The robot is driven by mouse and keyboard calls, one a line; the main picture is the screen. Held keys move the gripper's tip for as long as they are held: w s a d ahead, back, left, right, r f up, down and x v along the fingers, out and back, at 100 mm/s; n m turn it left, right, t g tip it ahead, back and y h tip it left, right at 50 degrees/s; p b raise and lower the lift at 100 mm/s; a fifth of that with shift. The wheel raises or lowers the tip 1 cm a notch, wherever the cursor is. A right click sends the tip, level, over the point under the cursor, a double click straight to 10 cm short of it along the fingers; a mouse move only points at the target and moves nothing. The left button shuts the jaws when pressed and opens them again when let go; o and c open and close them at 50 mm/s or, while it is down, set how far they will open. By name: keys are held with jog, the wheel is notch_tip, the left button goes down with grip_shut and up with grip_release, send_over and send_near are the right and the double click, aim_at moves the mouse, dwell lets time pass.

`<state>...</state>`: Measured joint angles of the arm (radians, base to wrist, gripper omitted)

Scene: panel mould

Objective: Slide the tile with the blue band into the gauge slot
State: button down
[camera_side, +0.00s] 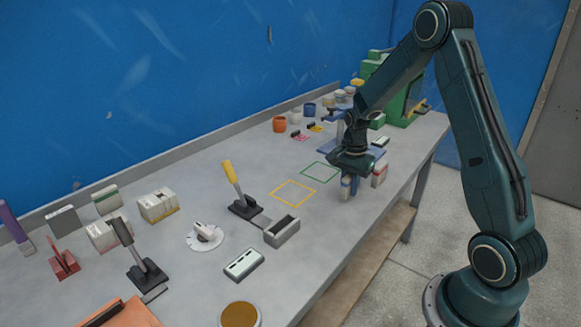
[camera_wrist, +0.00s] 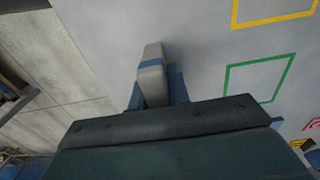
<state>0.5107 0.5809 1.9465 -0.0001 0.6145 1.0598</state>
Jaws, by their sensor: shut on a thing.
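My gripper (camera_side: 350,184) is shut on a light grey tile with a blue band (camera_wrist: 151,72). In the wrist view the tile stands out beyond the blue fingers, its band across it. In the side view the tile (camera_side: 345,182) is partly hidden by the fingers, near the table's front edge; I cannot tell whether it touches the table. A grey block with a dark slot in its top (camera_side: 282,232) stands to the left of my gripper, apart from it; it looks like the gauge.
A tile with a red band (camera_side: 380,174) stands just right of my gripper. A yellow outline (camera_side: 294,193) and a green outline (camera_side: 320,172) lie empty on the table. A yellow-handled lever (camera_side: 238,195) stands beside the slotted block. A pale slotted piece (camera_side: 243,264) lies in front.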

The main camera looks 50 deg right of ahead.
notch_tip(320, 180, up, 18)
jog(key=shift+r, duration=0.2)
dwell(0.8)
jog(key=w+a+f, duration=0.1)
jog(key=a+f, duration=0.2)
jog(key=a, duration=0.4)
jog(key=w+a+f, duration=0.2)
jog(key=a+f, duration=0.1)
jog(key=a, duration=0.5)
jog(key=w+a+f, duration=0.2)
jog(key=a+f, duration=0.1)
jog(key=a, duration=0.5)
jog(key=shift+w, duration=0.25)
jog(key=shift+f, duration=0.25)
jog(key=shift+f, duration=2.75)
jog(key=shift+f, duration=0.85)
jog(key=c, duration=1.3)
grip_release()
